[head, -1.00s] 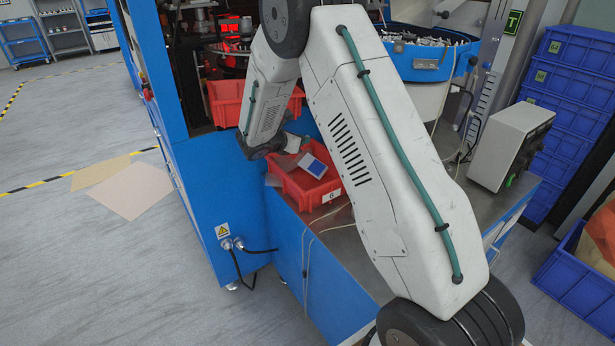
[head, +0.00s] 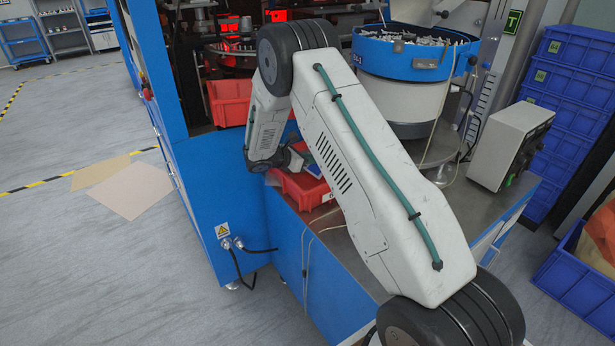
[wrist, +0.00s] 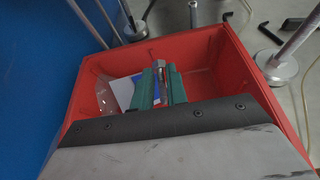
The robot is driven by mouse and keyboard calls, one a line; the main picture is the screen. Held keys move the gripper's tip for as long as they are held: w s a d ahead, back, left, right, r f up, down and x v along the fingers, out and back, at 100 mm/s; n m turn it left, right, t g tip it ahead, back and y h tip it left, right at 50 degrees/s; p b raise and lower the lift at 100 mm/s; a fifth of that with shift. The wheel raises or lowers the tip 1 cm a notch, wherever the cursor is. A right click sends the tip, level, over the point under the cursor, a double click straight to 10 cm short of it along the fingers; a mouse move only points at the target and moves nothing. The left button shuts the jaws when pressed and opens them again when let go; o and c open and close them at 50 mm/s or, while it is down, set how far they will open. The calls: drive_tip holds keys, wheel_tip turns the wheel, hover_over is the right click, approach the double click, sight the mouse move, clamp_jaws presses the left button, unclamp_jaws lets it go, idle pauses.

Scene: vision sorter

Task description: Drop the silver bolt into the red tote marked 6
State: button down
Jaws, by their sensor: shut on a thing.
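The red tote marked 6 (head: 298,192) stands on the grey bench top, partly covered by my arm in the head view. In the wrist view the tote (wrist: 215,72) is seen from above with its inside open to view. My gripper (wrist: 160,72) has green fingers, shut on the silver bolt (wrist: 160,65), whose end shows between the fingertips. The gripper and bolt appear over the inside of the tote; their height above its floor is hard to tell. In the head view the fingers and bolt are hidden or too small to make out.
A blue and white card (wrist: 121,90) and a clear bag (wrist: 97,88) lie in the tote. Another red tote (head: 229,101) sits behind. A blue-rimmed bowl (head: 418,62) of parts and a grey control box (head: 510,145) stand on the bench. Metal posts (wrist: 285,55) rise close beside the tote.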

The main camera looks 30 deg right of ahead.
drive_tip(key=c, duration=1.3)
unclamp_jaws()
drive_tip(key=shift+a, duration=0.1)
drive_tip(key=v, duration=0.7)
drive_tip(key=shift+a+r, duration=0.15)
drive_tip(key=shift+a, duration=0.1)
